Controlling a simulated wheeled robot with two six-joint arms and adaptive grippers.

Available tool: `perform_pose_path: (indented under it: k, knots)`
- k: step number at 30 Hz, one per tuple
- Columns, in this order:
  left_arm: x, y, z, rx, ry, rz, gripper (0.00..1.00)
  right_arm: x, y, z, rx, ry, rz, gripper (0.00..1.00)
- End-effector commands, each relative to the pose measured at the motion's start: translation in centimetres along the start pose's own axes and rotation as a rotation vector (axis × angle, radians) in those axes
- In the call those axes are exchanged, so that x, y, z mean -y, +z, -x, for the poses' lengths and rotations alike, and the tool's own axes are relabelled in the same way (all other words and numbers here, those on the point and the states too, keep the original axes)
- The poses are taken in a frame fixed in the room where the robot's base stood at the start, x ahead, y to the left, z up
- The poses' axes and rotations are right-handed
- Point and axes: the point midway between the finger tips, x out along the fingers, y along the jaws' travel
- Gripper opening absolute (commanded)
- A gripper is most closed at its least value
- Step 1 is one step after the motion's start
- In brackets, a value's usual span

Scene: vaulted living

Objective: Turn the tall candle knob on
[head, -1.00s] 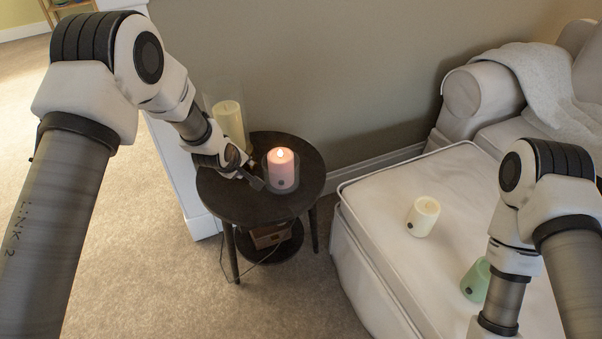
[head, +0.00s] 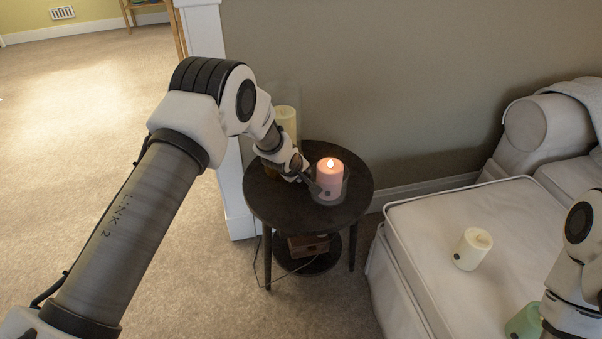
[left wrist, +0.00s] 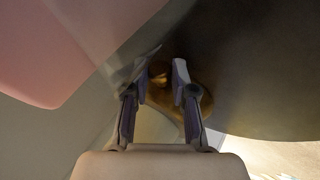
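The tall cream candle (head: 286,119) stands in a clear glass at the back left of the small round dark table (head: 300,217). My left forearm and wrist hide its lower part. My left gripper (head: 314,189) is low over the table, just left of the lit pink candle (head: 329,180). In the left wrist view my left gripper (left wrist: 160,72) has its fingers apart, with a brass-coloured round part (left wrist: 190,103) showing between and behind them. I cannot tell whether they touch it. I cannot make out the tall candle's knob. My right gripper is out of frame.
The pink candle, seen close at the left wrist view's upper left (left wrist: 65,45), is an obstacle beside the gripper. A cream candle (head: 472,249) and a green candle (head: 523,322) stand on the white ottoman (head: 415,235). A wall is behind the table.

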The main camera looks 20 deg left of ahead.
Motion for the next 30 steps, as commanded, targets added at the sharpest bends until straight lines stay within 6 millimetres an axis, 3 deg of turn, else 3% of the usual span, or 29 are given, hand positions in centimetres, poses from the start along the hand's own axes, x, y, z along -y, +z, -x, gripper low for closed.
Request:
perform_pose_path:
  k: [5,10,16,21,30]
  knots:
    - [0.0,0.1,-0.2,0.003,-0.012,-0.005,0.00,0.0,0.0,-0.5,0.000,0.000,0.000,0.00]
    - [-0.2,0.1,-0.5,0.022,-0.110,-0.037,0.00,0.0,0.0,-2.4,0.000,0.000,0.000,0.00]
    - [-1.1,-0.2,0.0,0.061,-0.317,-0.091,0.00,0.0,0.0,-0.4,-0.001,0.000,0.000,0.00]
    - [-1.1,-0.2,-0.3,0.084,-0.433,-0.123,0.00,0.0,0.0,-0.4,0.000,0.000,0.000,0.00]
    - [-1.0,-0.1,-0.2,0.093,-0.471,-0.132,0.00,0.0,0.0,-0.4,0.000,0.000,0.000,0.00]
